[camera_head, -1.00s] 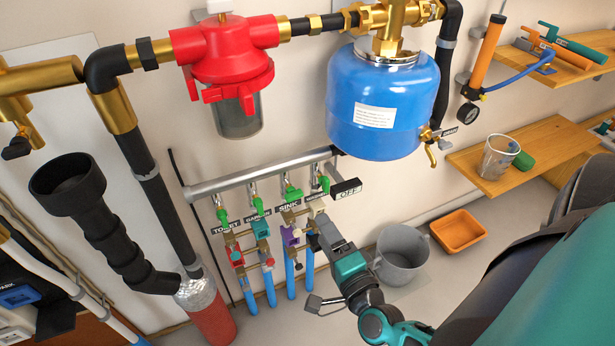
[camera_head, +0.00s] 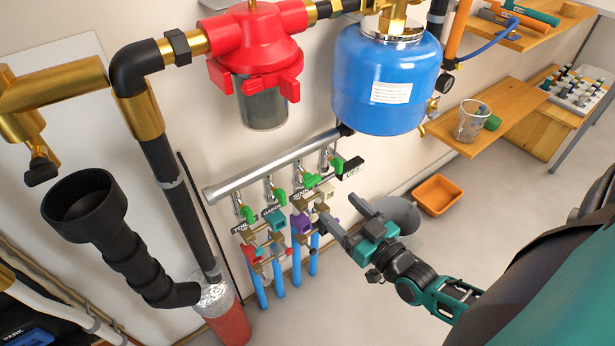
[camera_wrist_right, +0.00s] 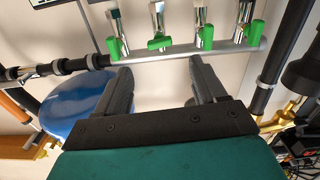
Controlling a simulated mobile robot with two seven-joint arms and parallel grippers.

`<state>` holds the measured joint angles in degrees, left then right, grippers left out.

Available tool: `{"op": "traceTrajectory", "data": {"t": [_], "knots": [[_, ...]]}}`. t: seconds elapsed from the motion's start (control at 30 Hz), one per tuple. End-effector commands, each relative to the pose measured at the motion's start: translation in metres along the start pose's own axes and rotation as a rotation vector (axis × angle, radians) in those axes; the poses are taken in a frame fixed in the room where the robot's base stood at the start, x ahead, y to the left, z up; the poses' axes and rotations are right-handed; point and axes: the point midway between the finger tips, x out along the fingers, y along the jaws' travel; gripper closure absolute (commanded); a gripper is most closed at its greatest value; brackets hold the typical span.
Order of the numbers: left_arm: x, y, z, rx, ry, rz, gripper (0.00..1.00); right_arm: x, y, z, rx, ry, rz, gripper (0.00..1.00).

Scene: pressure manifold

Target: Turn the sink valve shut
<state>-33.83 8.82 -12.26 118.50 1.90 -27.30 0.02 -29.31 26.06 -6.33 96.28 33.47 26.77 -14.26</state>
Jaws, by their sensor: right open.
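The sink valve has a green handle (camera_head: 310,180) on the silver manifold bar, above the SINK label (camera_head: 302,196). It is third from the left in the head view. By order along the bar, it is the second green handle from the left in the inverted wrist view (camera_wrist_right: 160,43). My right gripper (camera_head: 341,212) is open and empty, below and to the right of the handle, apart from it. In the wrist view its two fingers (camera_wrist_right: 162,82) are spread, with the bar beyond the tips. My left gripper is not in view.
Other green handles flank it: toilet (camera_head: 247,214), garden (camera_head: 279,195) and one at the right (camera_head: 337,163). An OFF plate (camera_head: 350,168) sticks out there. The blue tank (camera_head: 385,75) and red filter (camera_head: 255,60) hang above. A grey bucket (camera_head: 402,213) stands behind my gripper.

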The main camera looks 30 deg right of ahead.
Motion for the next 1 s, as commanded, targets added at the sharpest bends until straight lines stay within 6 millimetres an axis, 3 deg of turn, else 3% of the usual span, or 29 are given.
{"op": "traceTrajectory", "data": {"t": [0.27,0.7,1.0], "knots": [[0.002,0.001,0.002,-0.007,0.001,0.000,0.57,0.011,0.002,0.001,-0.065,0.001,-0.010,0.30],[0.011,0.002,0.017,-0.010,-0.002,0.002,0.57,0.094,0.001,0.002,-0.061,0.001,-0.009,0.30],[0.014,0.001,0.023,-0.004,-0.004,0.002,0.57,0.126,0.000,0.001,-0.059,-0.001,-0.009,0.30]]}}
